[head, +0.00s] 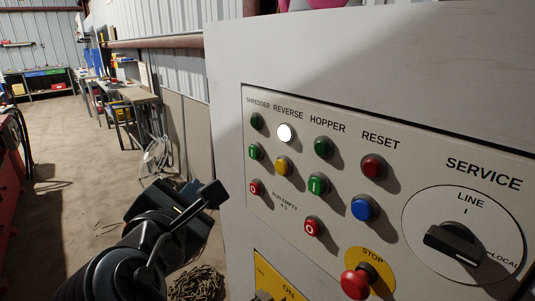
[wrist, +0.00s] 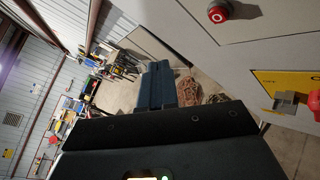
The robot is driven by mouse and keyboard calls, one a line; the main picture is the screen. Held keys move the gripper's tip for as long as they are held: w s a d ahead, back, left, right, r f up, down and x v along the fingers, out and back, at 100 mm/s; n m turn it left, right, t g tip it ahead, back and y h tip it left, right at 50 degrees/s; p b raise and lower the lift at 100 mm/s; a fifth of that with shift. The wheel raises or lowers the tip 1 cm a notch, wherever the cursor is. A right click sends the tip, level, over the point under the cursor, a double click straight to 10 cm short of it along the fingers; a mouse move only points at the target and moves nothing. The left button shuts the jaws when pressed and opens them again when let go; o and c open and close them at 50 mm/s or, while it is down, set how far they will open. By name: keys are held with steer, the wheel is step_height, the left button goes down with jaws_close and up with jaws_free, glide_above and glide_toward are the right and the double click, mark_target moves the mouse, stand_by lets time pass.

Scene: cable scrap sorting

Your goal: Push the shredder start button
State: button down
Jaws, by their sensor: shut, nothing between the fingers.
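The shredder start button (head: 255,152) is the green push button marked with a bar, under the SHREDDER label at the left of the panel in the head view. A green lamp (head: 257,121) is above it and a red stop button (head: 256,187) below it. My gripper (head: 213,193) is shut and empty, left of the panel and lower than the start button, apparently not touching it. In the wrist view, my gripper's fingers (wrist: 157,84) point away from the camera, past the cabinet's edge. The start button does not show there; a red button (wrist: 219,13) does.
The control panel (head: 400,137) also has REVERSE, HOPPER and RESET controls, a black SERVICE knob (head: 455,242) and a red emergency stop (head: 358,281) on yellow. A yellow switch plate (head: 278,277) is below. Coiled cable (head: 198,283) lies on the floor. Open floor extends left.

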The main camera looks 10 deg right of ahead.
mark_target(255, 152)
steer(key=shift+w+a+r+h, duration=0.1)
steer(key=shift+r+h, duration=0.1)
steer(key=shift+r, duration=0.45)
steer(key=shift+w+a+r+h, duration=0.1)
steer(key=shift+r+h, duration=0.1)
steer(key=shift+r, duration=0.4)
steer(key=w+d+b, duration=0.1)
steer(key=w+d, duration=0.3)
steer(key=d, duration=0.3)
steer(key=shift+w+d+b, duration=0.15)
steer(key=shift+w+b, duration=0.2)
steer(key=shift+w, duration=0.05)
steer(key=shift+w+d+r+p, duration=0.15)
steer(key=shift+d+p, duration=0.1)
steer(key=shift+p, duration=0.35)
stand_by(0.9)
steer(key=shift+d, duration=0.1)
